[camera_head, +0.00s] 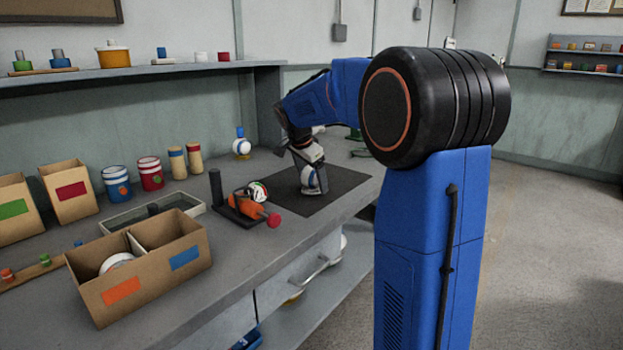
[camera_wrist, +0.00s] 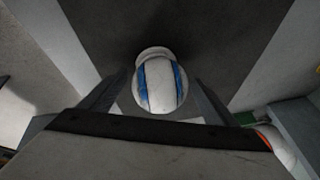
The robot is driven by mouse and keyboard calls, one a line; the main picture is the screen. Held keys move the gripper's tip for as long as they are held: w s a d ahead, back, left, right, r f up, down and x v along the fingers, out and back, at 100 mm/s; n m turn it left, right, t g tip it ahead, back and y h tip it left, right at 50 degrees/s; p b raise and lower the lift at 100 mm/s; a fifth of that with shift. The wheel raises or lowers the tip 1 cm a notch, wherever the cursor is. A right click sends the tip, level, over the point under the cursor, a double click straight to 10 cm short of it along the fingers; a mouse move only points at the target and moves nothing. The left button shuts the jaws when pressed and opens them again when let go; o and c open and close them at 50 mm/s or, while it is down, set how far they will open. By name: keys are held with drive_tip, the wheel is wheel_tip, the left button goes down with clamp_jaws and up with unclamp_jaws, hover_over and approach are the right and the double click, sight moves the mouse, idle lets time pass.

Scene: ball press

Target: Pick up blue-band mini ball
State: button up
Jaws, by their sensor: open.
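The blue-band mini ball (camera_wrist: 158,87) is white with two blue stripes. In the wrist view it sits between the two fingers of my gripper (camera_wrist: 157,97), in front of the palm. My gripper is open, with a finger on each side of the ball; whether either finger touches it I cannot tell. In the head view my gripper (camera_head: 311,182) reaches down to the dark mat (camera_head: 345,184), and the ball (camera_head: 308,176) shows partly behind its fingers. What supports the ball from below is mostly hidden.
An orange press with a red knob (camera_head: 272,220) holds another ball (camera_head: 258,191) left of the mat. A white-and-blue ball (camera_head: 241,146) stands farther back. A cardboard box (camera_head: 150,275) with blue and orange labels stands in front. The mat's right part is clear.

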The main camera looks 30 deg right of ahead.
drive_tip(key=c, duration=1.1)
